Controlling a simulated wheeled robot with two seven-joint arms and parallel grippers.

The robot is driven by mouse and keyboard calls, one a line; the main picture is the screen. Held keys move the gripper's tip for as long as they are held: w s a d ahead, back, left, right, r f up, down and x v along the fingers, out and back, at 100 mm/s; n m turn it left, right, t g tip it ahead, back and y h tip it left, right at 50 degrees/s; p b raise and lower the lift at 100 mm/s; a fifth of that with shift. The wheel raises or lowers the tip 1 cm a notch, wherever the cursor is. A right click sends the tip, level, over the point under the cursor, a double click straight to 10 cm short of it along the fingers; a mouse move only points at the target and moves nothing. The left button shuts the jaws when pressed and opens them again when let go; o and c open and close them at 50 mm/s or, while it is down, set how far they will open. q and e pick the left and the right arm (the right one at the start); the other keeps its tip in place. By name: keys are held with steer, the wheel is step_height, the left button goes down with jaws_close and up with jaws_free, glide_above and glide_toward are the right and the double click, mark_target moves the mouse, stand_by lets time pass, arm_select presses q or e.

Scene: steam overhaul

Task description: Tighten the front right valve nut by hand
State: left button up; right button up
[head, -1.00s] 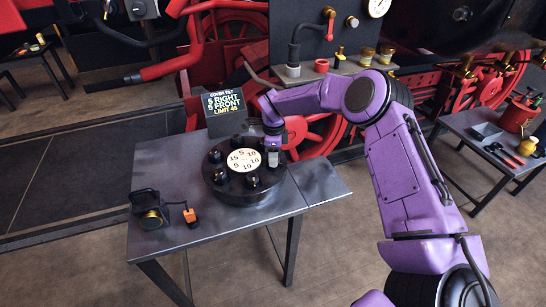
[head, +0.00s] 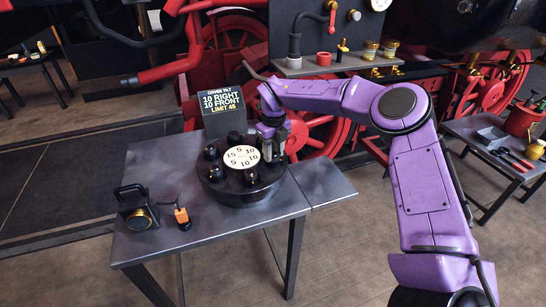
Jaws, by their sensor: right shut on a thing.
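A round black valve cover (head: 236,194) lies on the grey table, with several dark nuts around a white numbered dial (head: 241,157). One nut (head: 250,177) is at its front, one (head: 215,173) at its front left, others at its left and back. My right gripper (head: 271,152) points down at the cover's right side, shut on a nut that its fingers mostly hide. A sign (head: 222,103) behind the cover reads "COVER TILT 10 RIGHT 10 FRONT LIMIT 45". My left gripper is out of view.
A black-and-brass lamp (head: 138,211) and a small orange item (head: 182,215) lie on the table (head: 165,245) left of the cover. Red wheels and piping stand behind. A side table (head: 480,155) at the right holds tools and a red pot (head: 520,121).

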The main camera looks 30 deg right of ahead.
mark_target(274, 154)
steer(key=shift+s+f+m+b, duration=0.1)
steer(key=shift+f+m+b, duration=0.1)
steer(key=shift+m+b, duration=1.15)
steer(key=shift+m, duration=0.65)
steer(key=o, duration=1)
steer(key=shift+r, duration=0.1)
steer(key=shift+o, duration=0.2)
steer(key=shift+r, duration=0.15)
steer(key=shift+r, duration=0.35)
step_height(274, 154, up, 10)
steer(key=shift+f, duration=0.2)
